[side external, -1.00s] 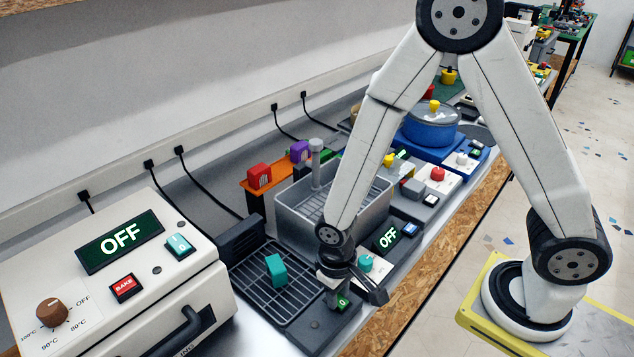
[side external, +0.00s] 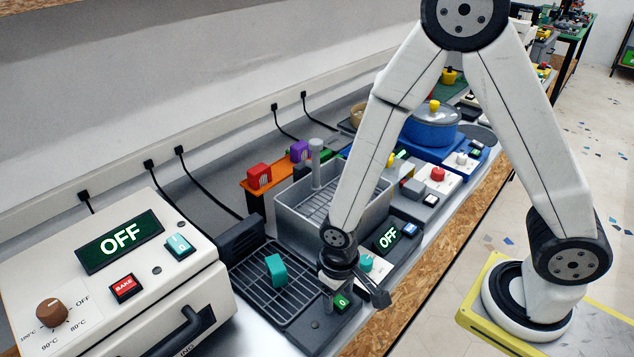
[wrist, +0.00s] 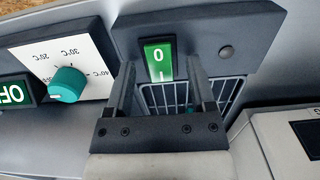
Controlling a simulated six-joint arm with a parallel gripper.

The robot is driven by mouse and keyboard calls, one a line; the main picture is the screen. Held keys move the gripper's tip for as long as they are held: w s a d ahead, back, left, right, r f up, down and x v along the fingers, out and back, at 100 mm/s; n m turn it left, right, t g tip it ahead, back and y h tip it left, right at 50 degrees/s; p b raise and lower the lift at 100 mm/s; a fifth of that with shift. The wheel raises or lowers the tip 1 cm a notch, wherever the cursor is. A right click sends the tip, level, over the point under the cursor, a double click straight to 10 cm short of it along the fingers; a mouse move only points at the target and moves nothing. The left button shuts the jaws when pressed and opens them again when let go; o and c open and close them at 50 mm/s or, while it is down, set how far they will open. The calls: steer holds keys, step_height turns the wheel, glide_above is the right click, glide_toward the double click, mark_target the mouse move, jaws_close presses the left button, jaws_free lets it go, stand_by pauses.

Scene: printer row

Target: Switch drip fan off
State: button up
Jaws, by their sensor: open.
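The drip fan is a dark grey unit with a slatted grille (side external: 262,296) beside the cream oven. Its green rocker switch (side external: 342,301) is on its front edge, marked 0 and I. In the wrist view the green switch (wrist: 159,60) lies between my two fingers as seen, with the 0 end at the top. I cannot tell which end is pressed in. My gripper (wrist: 161,72) is open and empty. In the side view my gripper (side external: 355,294) is low over the switch; I cannot tell whether it touches it.
A teal block (side external: 276,270) sits on the grille. A teal knob (wrist: 67,85) and an OFF display (side external: 387,237) are close beside my gripper. A grey sink bath (side external: 300,222) stands behind. The oven (side external: 150,300) is at left.

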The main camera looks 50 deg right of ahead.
mark_target(337, 298)
steer(key=shift+r, duration=0.15)
steer(key=shift+w+r, duration=0.1)
steer(key=shift+r, duration=3.6)
steer(key=shift+w+d+r, duration=0.15)
steer(key=shift+d+r, duration=0.1)
steer(key=shift+d, duration=0.25)
steer(key=d+r+t, duration=0.3)
steer(key=d+r, duration=0.1)
steer(key=d, duration=0.6)
steer(key=shift+w+r, duration=0.1)
